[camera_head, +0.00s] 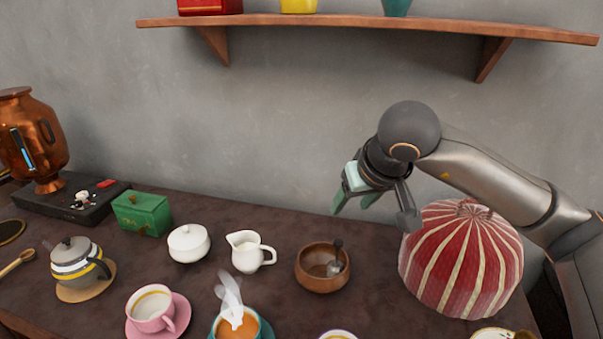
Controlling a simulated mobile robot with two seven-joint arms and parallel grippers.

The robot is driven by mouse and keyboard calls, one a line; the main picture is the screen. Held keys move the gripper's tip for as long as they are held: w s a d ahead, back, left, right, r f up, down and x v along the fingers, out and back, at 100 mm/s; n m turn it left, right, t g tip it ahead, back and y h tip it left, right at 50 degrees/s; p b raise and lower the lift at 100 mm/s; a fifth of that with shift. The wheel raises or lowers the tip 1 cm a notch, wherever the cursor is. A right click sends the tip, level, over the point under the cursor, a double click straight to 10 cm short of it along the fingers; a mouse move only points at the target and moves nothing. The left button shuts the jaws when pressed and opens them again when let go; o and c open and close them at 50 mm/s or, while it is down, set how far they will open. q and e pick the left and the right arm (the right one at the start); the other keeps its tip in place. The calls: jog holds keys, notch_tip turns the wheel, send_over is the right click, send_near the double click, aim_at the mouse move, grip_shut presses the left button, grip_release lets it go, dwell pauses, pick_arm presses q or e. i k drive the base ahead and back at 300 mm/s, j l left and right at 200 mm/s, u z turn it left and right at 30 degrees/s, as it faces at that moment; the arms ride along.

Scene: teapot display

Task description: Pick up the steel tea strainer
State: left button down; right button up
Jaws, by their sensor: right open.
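A small steel-looking utensil with a dark handle (335,263), which looks like the tea strainer, leans inside a round wooden bowl (312,281). Its lower part is partly hidden by the bowl's rim. My right gripper (354,204) comes in from the right and hangs in the air above and slightly right of the bowl. Its pale green fingers point down and are apart with nothing between them. It touches neither the utensil nor the bowl. My left gripper is out of view.
A red-and-cream striped tea cosy (462,262) stands right of the bowl, below my right arm. A white creamer (249,253) and white sugar pot (188,244) stand to the left. A steaming cup (238,325) is in front. A wall shelf (370,21) hangs above.

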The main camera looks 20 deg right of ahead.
aim_at(334, 266)
jog(key=k+j, duration=0.1)
jog(key=k, duration=0.4)
jog(key=k+j, duration=0.1)
jog(key=k, duration=0.4)
